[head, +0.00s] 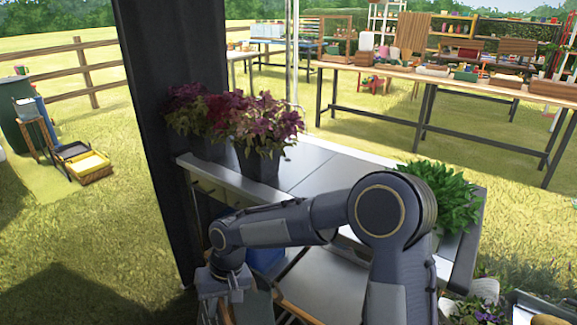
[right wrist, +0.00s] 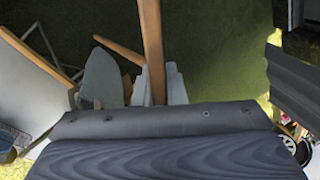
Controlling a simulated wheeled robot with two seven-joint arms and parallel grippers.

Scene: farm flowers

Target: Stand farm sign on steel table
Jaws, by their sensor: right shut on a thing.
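The steel table (head: 320,172) stands in the middle of the head view, with its grey top partly hidden behind my right arm. My right gripper (head: 228,292) is low at the table's near left side, below the top. In the right wrist view my right gripper (right wrist: 156,84) is shut on a slim wooden post (right wrist: 152,40). The post appears to be part of the farm sign; no sign face or lettering can be made out. My left gripper is not in view.
Purple flowers (head: 262,120) in dark pots stand at the table's left end, and a green leafy plant (head: 443,190) at its right end. The top between them looks clear. A dark upright post (head: 165,100) rises at the left. Long wooden tables (head: 450,82) with goods stand behind.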

